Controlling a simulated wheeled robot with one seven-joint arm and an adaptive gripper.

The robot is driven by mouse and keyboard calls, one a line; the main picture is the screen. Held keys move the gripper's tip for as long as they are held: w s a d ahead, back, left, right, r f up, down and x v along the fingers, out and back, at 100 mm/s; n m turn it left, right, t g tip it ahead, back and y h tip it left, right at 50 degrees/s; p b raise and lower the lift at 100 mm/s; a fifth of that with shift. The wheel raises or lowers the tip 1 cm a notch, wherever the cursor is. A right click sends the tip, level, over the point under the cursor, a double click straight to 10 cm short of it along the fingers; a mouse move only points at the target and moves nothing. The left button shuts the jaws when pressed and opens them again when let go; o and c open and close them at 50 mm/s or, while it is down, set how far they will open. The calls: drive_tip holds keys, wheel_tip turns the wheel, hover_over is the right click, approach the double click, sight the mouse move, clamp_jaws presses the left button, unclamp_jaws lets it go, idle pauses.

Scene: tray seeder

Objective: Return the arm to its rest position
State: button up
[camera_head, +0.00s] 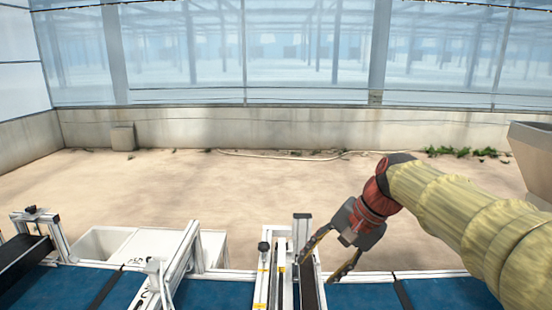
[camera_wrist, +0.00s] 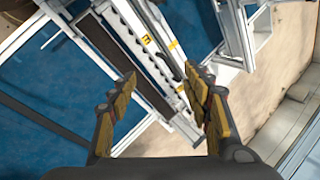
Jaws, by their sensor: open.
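My gripper (camera_head: 325,259) is at the end of my arm, which comes in from the right in the head view. Its two fingers point down and to the left, spread apart, with nothing between them. It is above the blue belt near the right side of the seeder's upright metal frame (camera_head: 272,268). In the wrist view my gripper (camera_wrist: 165,110) shows its two yellow-padded fingers wide apart. Beyond them lies a white metal rail (camera_wrist: 150,50) with yellow marks. I cannot tell the exact gap between fingers and frame.
The seeder's blue belt (camera_head: 360,295) runs along the front. A white bin (camera_head: 100,243) stands behind it at the left. A grey hopper (camera_head: 533,150) is at the right edge. The sandy floor (camera_head: 200,190) behind is mostly clear, up to a low concrete wall (camera_head: 280,128).

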drive_tip(key=s+d+f+n+t+h, duration=0.1)
drive_tip(key=s+d+f+n+h, duration=0.1)
drive_tip(key=s, duration=0.9)
drive_tip(key=s+d+f+n+t+h+b, duration=0.1)
drive_tip(key=s+d+f+n+t+h, duration=0.1)
drive_tip(key=s+d+f+n, duration=0.3)
drive_tip(key=s+d+f, duration=0.1)
drive_tip(key=s+f, duration=0.3)
drive_tip(key=s, duration=0.2)
drive_tip(key=shift+s+d+h+b, duration=0.15)
drive_tip(key=shift+d+h+b, duration=0.15)
drive_tip(key=shift+d+h, duration=0.1)
